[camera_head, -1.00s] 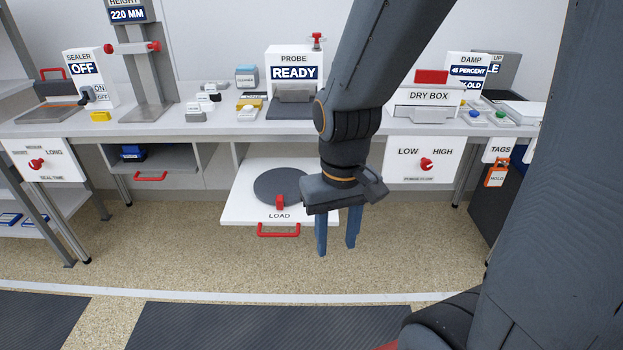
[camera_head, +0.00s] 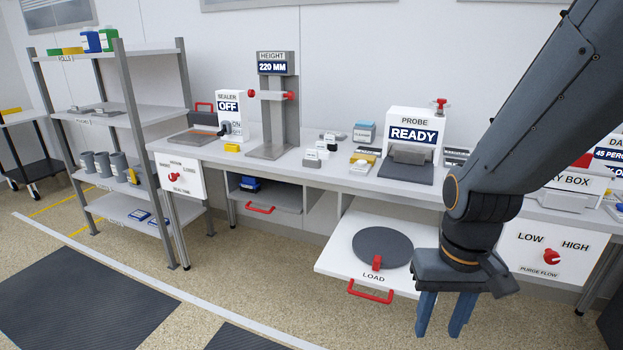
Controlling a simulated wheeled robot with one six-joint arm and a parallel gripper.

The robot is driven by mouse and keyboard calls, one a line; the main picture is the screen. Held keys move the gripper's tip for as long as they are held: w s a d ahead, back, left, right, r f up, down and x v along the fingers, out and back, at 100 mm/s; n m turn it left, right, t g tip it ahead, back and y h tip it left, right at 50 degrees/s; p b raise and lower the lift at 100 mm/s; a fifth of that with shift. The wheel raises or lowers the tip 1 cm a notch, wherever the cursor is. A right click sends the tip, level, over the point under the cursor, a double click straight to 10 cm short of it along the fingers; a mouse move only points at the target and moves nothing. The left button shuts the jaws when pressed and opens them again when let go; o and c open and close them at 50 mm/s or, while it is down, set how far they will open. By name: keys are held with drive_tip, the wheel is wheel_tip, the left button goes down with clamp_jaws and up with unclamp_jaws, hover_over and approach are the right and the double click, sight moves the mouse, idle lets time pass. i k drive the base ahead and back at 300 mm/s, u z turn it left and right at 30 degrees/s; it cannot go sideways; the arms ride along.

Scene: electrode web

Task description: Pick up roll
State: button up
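My gripper (camera_head: 443,316) hangs at the lower right, fingers pointing down and apart with nothing between them. It is in front of the pulled-out white LOAD drawer (camera_head: 335,268). Things that may be rolls stand on the grey shelf rack (camera_head: 125,121) at the left, far from my gripper. Several grey cylinders, one of them a grey cylinder (camera_head: 103,164), stand on a lower shelf. A blue container (camera_head: 91,41) and a green container (camera_head: 109,39) stand on top. I cannot tell which is the roll.
The bench (camera_head: 300,165) carries a sealer (camera_head: 228,115), a height gauge (camera_head: 275,110) and a probe (camera_head: 412,130). The LOAD drawer, with a grey disc (camera_head: 382,246), juts out beside my gripper. Floor in front of the rack is clear, with a dark mat (camera_head: 90,300).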

sight(57, 52)
drive_tip(key=u, duration=1.9)
drive_tip(key=i, duration=0.95)
drive_tip(key=u, duration=0.6)
drive_tip(key=i, duration=1.7)
drive_tip(key=u, duration=0.3)
drive_tip(key=i, duration=1.75)
drive_tip(key=z, duration=0.45)
drive_tip(key=i, duration=1.75)
drive_tip(key=z, duration=1.3)
drive_tip(key=i, duration=1.3)
drive_tip(key=z, duration=0.65)
